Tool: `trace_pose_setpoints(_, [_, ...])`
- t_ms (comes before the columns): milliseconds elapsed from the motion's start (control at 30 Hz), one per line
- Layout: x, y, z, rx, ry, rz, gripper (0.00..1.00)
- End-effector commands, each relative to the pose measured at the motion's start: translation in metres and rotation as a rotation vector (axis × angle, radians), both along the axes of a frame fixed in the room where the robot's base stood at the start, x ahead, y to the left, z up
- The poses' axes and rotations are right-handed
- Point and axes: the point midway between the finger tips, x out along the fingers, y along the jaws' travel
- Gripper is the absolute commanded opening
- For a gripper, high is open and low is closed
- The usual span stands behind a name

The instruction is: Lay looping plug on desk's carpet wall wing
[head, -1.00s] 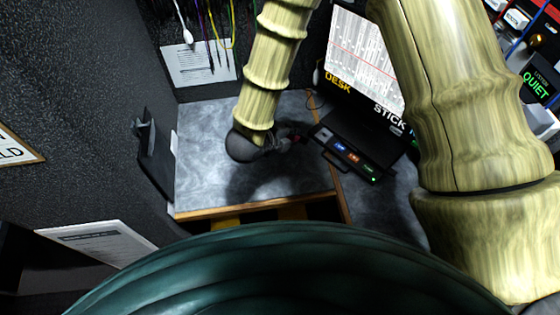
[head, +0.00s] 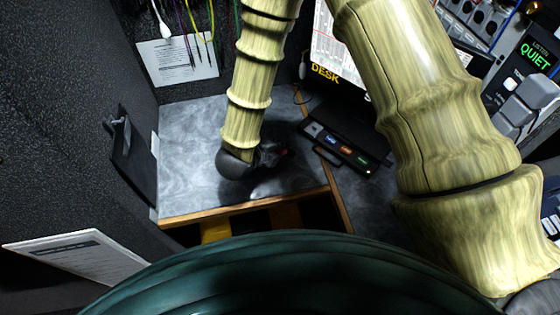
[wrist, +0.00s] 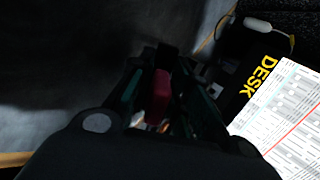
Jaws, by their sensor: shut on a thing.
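My gripper (head: 272,154) is over the grey desk wing (head: 190,125) beside the dark carpet wall, left of the button box. It is shut on a small dark red piece, which I take to be the looping plug (wrist: 159,95). In the wrist view the red piece sits between the two dark fingers (wrist: 160,75).
A button box (head: 340,147) with lit keys stands right of my gripper, by a screen marked DESK (wrist: 290,110). Cables hang above a white sheet (head: 178,62). The wing's left part is clear.

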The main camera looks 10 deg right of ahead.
Motion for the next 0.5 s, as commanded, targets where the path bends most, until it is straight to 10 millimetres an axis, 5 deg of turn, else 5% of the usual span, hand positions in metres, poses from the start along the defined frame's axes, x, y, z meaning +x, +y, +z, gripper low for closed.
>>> trace_pose_setpoints(367, [0.0002,0.0001,-0.0058,0.001,-0.001,0.000,0.00])
trace_pose_setpoints(400, [0.0002,0.0000,-0.0059,0.001,-0.001,0.000,0.25])
trace_pose_setpoints(500, [0.0001,0.0001,-0.0059,0.001,-0.001,0.000,0.34])
